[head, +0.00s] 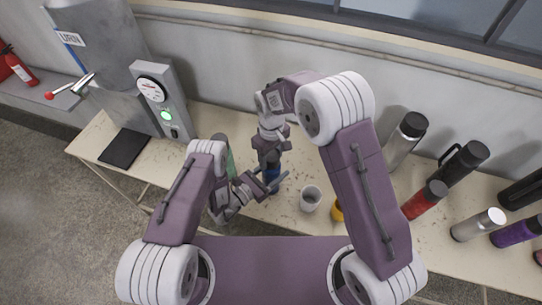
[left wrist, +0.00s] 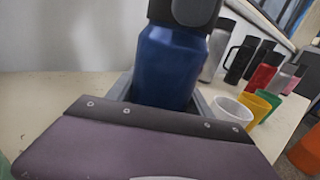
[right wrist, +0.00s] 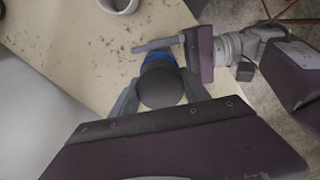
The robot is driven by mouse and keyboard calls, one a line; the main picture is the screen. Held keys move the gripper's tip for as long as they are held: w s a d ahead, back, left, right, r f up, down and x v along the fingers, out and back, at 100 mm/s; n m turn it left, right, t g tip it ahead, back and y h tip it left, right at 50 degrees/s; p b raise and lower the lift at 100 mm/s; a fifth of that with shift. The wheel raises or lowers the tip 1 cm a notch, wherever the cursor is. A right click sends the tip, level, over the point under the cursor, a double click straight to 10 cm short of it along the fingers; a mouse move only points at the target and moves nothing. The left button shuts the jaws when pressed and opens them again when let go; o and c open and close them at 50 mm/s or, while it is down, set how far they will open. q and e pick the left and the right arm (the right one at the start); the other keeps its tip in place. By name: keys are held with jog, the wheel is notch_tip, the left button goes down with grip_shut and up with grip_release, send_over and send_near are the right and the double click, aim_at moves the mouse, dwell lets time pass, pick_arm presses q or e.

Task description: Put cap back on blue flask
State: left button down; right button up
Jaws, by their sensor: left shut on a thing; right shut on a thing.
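The blue flask (head: 273,174) stands upright on the bench, mostly hidden by my arms in the head view. It shows large in the left wrist view (left wrist: 168,65). My left gripper (head: 276,183) is shut around its body from the side. The black cap (left wrist: 185,10) sits at the top of the flask, with no clear gap between them in the left wrist view. My right gripper (right wrist: 160,98) comes from above and is shut on the cap, which also shows in the right wrist view (right wrist: 161,88). Whether the cap is threaded on cannot be told.
A white cup (head: 311,199) and a yellow cup (head: 337,211) stand right of the flask. Several flasks, including a red one (head: 425,200), stand farther right. A grey machine with a gauge (head: 153,90) and a black pad (head: 124,148) are at the left.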

jog(key=m, duration=0.6)
jog(key=o, duration=1.5)
jog(key=shift+o, duration=0.2)
jog(key=shift+r, duration=2.25)
jog(key=shift+c, duration=0.3)
